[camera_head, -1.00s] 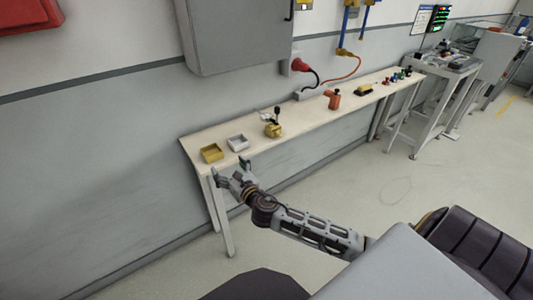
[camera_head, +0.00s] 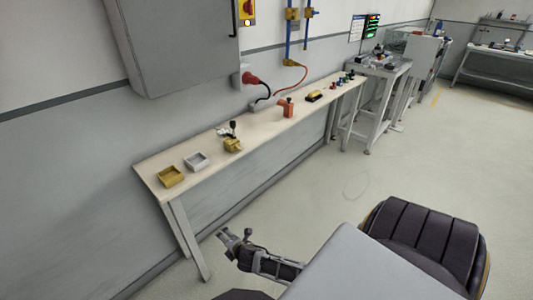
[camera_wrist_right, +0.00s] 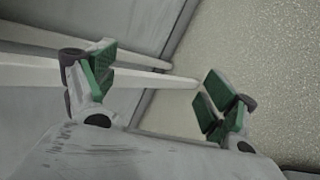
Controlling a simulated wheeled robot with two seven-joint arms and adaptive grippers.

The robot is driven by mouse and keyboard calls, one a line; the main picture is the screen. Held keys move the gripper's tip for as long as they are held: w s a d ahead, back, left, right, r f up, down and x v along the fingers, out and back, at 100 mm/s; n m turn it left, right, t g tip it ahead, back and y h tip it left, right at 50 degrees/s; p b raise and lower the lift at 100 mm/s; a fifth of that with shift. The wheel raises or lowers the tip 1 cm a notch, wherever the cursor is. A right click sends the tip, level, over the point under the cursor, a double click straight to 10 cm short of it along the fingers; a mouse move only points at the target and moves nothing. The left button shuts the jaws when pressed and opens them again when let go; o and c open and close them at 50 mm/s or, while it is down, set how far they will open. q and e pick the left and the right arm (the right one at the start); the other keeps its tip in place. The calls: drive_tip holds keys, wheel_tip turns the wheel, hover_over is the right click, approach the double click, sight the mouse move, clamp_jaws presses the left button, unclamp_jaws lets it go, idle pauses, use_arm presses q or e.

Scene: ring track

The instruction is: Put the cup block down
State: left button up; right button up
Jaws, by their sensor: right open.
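A yellow block (camera_head: 233,145), which looks like the cup block, sits on the long narrow table (camera_head: 270,131), right of two small trays. A dark knobbed piece (camera_head: 232,128) stands just behind it; I cannot tell whether they touch. My right gripper (camera_head: 235,235) is below and in front of the table's left part, clear of it. In the right wrist view my right gripper (camera_wrist_right: 160,85) is open with nothing between its green-padded fingers. My left gripper is not in view.
A yellow tray (camera_head: 171,184) and a white tray (camera_head: 204,167) stand at the table's left end. An orange tool (camera_head: 286,107) and a yellow-black item (camera_head: 314,96) lie farther right. A grey cabinet (camera_head: 175,45) hangs above. The floor in front is open.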

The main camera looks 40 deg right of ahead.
drive_tip(key=s+a+f+m+g+y, duration=0.1)
drive_tip(key=s+a+f+m+g, duration=0.1)
drive_tip(key=s+f+m, duration=0.6)
drive_tip(key=s+a+f+m+g, duration=0.2)
drive_tip(key=s+f+m+g, duration=0.3)
drive_tip(key=s+f+m, duration=0.4)
drive_tip(key=s+f, duration=0.7)
drive_tip(key=s, duration=0.2)
drive_tip(key=shift+s+a+y, duration=0.3)
drive_tip(key=shift+s+y, duration=0.05)
drive_tip(key=shift+y, duration=0.05)
